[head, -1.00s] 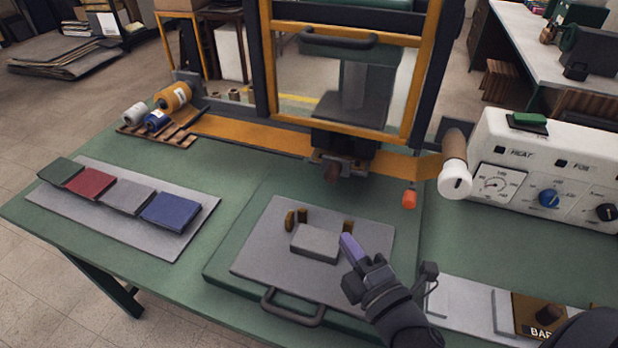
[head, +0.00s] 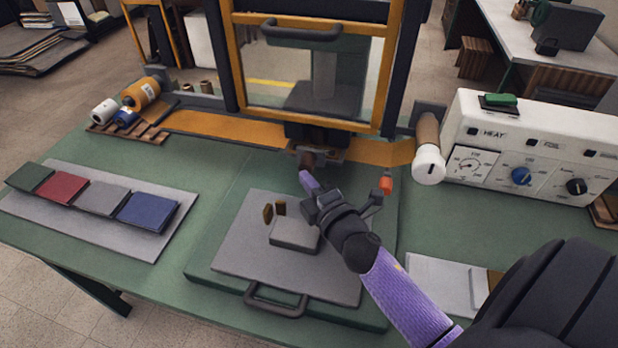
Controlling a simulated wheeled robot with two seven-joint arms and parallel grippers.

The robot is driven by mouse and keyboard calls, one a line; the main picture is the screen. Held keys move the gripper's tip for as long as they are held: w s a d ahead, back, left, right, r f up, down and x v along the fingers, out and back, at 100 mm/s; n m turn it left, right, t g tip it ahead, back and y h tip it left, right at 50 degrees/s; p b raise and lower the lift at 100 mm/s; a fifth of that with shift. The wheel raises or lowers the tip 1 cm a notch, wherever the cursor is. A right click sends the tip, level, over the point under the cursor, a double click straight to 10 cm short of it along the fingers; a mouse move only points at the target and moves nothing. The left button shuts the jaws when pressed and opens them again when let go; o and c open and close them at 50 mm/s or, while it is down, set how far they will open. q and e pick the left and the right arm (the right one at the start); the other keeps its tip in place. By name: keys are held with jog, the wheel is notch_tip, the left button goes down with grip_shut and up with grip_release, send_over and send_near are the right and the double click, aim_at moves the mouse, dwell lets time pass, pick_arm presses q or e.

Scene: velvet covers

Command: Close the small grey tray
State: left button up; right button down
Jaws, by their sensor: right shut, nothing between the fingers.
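The grey tray (head: 245,258) is a flat grey plate with a dark loop handle (head: 275,300) at its front edge, lying over a green base plate (head: 210,270) in front of the press. It sits out in front of the press frame. A small grey block (head: 294,236) rests on it, with two brass pegs (head: 274,209) visible behind the block. My right gripper (head: 308,181) is shut and empty, its purple fingertips just below the brown knob (head: 306,158) under the press; I cannot tell whether they touch. My right forearm crosses over the tray's right side. My left gripper is not in view.
The press frame (head: 230,62) stands behind the tray. A white control box (head: 530,150) and a white-ended roller (head: 429,165) are at right. An orange knob (head: 386,185) is near my wrist. Several coloured covers (head: 103,198) lie on a grey board at left.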

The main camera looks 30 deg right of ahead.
aim_at(314, 163)
jog(key=shift+w+d, duration=0.2)
jog(key=w+d, duration=0.2)
jog(key=shift+w+d, duration=0.2)
jog(key=shift+d, duration=0.15)
jog(key=shift+d+r, duration=0.15)
jog(key=shift+w, duration=0.1)
